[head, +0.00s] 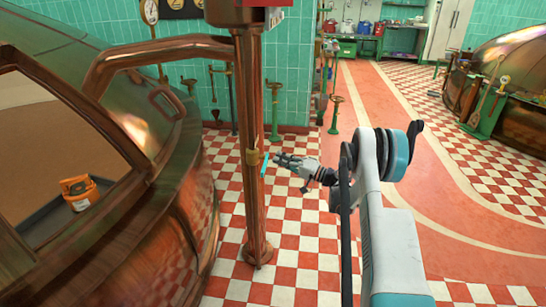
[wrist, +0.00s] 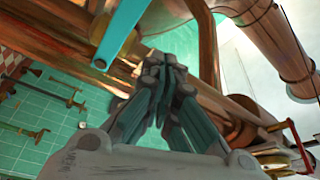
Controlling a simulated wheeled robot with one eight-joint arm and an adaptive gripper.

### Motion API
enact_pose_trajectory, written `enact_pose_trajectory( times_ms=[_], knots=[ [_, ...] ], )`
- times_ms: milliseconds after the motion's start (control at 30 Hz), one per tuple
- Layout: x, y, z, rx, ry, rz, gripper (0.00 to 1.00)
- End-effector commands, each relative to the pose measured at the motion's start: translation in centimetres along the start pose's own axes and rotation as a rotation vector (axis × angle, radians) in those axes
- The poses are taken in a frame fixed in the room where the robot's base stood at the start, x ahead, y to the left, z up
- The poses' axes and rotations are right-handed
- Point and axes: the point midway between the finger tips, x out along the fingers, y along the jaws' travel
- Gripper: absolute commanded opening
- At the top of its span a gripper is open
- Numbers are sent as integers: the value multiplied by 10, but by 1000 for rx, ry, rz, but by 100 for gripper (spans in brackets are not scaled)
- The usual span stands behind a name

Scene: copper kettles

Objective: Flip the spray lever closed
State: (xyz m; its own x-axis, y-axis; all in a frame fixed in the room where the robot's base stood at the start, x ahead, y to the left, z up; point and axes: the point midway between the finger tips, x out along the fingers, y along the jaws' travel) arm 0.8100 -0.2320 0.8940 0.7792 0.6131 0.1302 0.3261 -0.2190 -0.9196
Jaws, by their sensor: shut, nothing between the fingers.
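A light-blue lever (head: 264,163) sits at a brass fitting (head: 252,157) on the upright copper pipe (head: 249,200); it looks like the spray lever. In the wrist view a teal bar (wrist: 119,33), apparently the same lever, slants from the upper middle down to the left, beyond my fingertips. My gripper (head: 278,158) is shut and empty, just right of the lever and pointing left at it. In the wrist view my gripper (wrist: 165,62) shows its fingers closed together, close to the bar. I cannot tell whether they touch it.
A large copper kettle (head: 180,235) with an open hatch fills the left. An orange object (head: 78,190) sits inside the hatch opening. A copper pipe arm (head: 165,48) runs from kettle to upright pipe. The checkered floor (head: 300,265) is clear right of the pipe.

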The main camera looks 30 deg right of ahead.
Motion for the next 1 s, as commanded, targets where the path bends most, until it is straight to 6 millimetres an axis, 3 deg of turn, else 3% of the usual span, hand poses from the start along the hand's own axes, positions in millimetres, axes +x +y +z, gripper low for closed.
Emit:
enact_pose_trajectory(
  times_ms=[100,333,1000],
  knots=[
    [-23,6,-6,0,2,1,0],
    [-48,15,-10,0,1,0,0],
    [-53,17,-10,0,-1,0,0]
  ],
)
